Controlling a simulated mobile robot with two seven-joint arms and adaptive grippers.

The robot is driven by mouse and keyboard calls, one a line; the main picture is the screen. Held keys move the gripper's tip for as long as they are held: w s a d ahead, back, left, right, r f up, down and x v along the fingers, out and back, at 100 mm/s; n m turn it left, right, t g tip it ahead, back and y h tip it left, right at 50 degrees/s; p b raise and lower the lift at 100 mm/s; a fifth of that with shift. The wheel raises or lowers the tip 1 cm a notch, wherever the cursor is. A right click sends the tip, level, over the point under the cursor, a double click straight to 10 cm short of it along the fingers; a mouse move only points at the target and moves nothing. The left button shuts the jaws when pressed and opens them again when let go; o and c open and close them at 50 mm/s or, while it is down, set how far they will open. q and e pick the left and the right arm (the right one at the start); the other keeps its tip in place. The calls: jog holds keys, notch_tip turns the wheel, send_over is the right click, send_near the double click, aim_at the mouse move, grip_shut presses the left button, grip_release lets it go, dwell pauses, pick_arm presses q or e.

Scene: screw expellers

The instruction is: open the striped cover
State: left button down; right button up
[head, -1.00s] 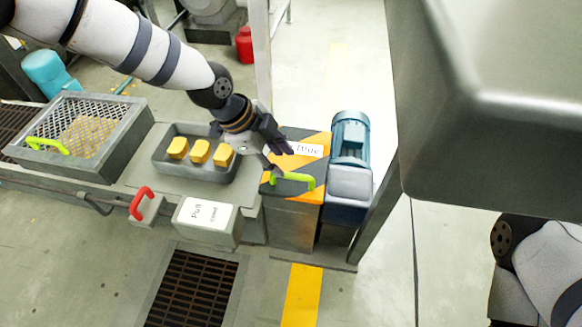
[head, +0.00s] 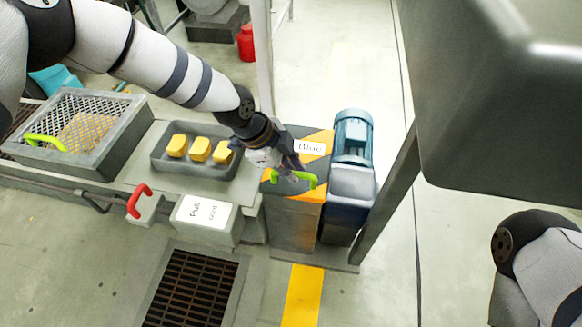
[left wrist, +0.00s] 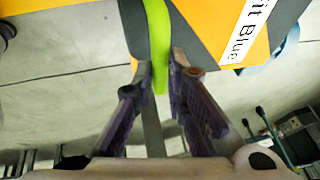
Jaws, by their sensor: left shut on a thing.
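The orange-and-grey striped cover (head: 322,138) lies on top of a box-shaped housing and looks closed. It fills the top of the left wrist view (left wrist: 205,28). A lime-green handle (head: 314,182) runs along its front edge. My left gripper (head: 284,172) is at the handle's left part in the head view. In the left wrist view its two fingers (left wrist: 165,78) are shut on the green handle (left wrist: 159,38) from both sides. My right gripper is out of view; only part of that arm shows at lower right.
A blue motor (head: 352,135) stands right beside the housing. To the left are a grey tray (head: 160,165) with yellow blocks, a red handle (head: 139,200), a labelled box (head: 205,216) and a mesh-covered bin (head: 110,150). A large grey body blocks the upper right.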

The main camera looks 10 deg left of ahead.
pick_arm(q)
jog(key=shift+w+r, duration=0.1)
jog(key=shift+r, duration=0.05)
jog(key=shift+w+r, duration=0.1)
jog(key=shift+r, duration=0.15)
jog(key=w+r+b, duration=0.1)
jog(key=w+r, duration=0.6)
jog(key=r, duration=0.2)
jog(key=shift+w+a+r+b, duration=0.15)
jog(key=shift+w+r+b, duration=0.2)
jog(key=shift+r, duration=0.05)
